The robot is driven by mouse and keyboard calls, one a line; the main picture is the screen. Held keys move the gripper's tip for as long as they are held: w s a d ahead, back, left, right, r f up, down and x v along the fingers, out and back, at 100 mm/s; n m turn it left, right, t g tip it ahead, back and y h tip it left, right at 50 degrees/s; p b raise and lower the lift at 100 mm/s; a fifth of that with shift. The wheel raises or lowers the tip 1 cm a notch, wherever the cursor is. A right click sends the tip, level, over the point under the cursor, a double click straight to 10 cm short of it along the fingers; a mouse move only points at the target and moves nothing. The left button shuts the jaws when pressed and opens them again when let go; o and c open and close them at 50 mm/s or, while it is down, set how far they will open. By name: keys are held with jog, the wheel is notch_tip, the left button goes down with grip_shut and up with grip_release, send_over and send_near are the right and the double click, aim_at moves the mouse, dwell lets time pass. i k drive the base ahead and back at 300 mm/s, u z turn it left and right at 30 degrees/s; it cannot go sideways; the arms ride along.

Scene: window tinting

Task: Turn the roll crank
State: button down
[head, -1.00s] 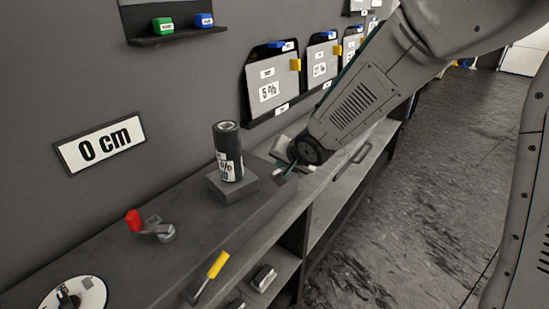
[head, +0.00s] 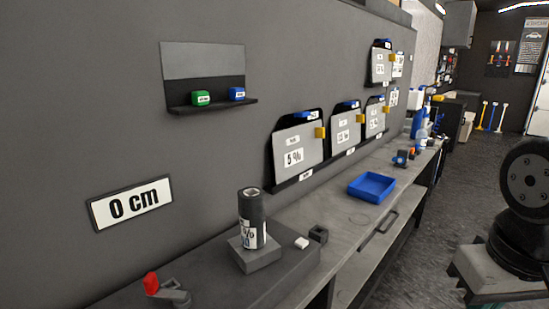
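The roll crank (head: 168,293), a grey metal arm with a red knob (head: 151,281), sits on the dark bench at the lower left. The dark film roll (head: 252,215) stands upright on a square grey block (head: 254,254) to the right of the crank. My gripper is not in the head view; only grey and black parts of my arm show at the right edge. Nothing is touching the crank.
A small dark block (head: 318,234) and a white piece (head: 302,243) lie right of the roll. A blue tray (head: 371,187) is farther along the bench. Film sheets (head: 298,147) hang on the wall. A wall shelf (head: 212,107) holds green and blue cubes. The floor at right is open.

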aim_at(181, 300)
jog(key=u, duration=1.25)
